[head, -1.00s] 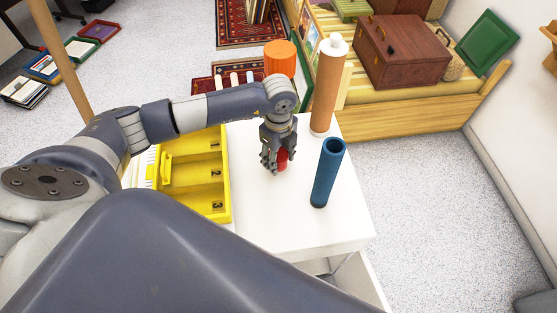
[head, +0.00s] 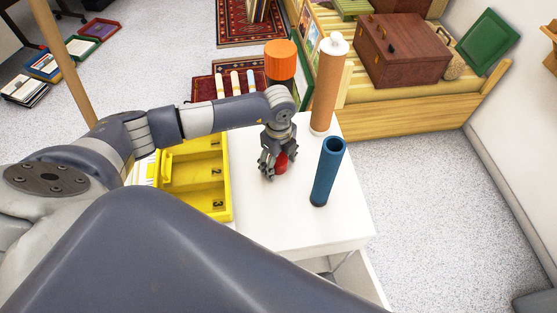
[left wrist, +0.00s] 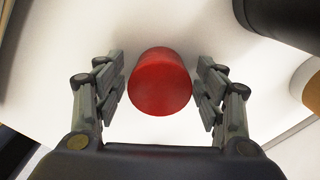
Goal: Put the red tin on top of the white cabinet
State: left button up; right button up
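The red tin (head: 283,160) is at the white cabinet's top (head: 300,222), near the middle, partly hidden by my left gripper (head: 272,172). The left gripper points down over the tin. In the left wrist view the round red tin (left wrist: 160,82) lies between the two fingers of the left gripper (left wrist: 160,88). A narrow gap shows on each side, so the fingers are open around it. The tin appears to rest on the white top. My right gripper is not in view.
A blue open tube (head: 327,172) stands right of the gripper. A brown roll with a white cap (head: 327,85) and an orange-topped container (head: 280,62) are behind. A yellow compartment tray (head: 224,190) lies to the left. The front right of the top is clear.

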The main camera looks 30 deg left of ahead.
aim_at(279, 159)
pick_arm(q)
jog(key=shift+r, duration=0.1)
notch_tip(279, 159, up, 12)
dwell(0.6)
dwell(0.4)
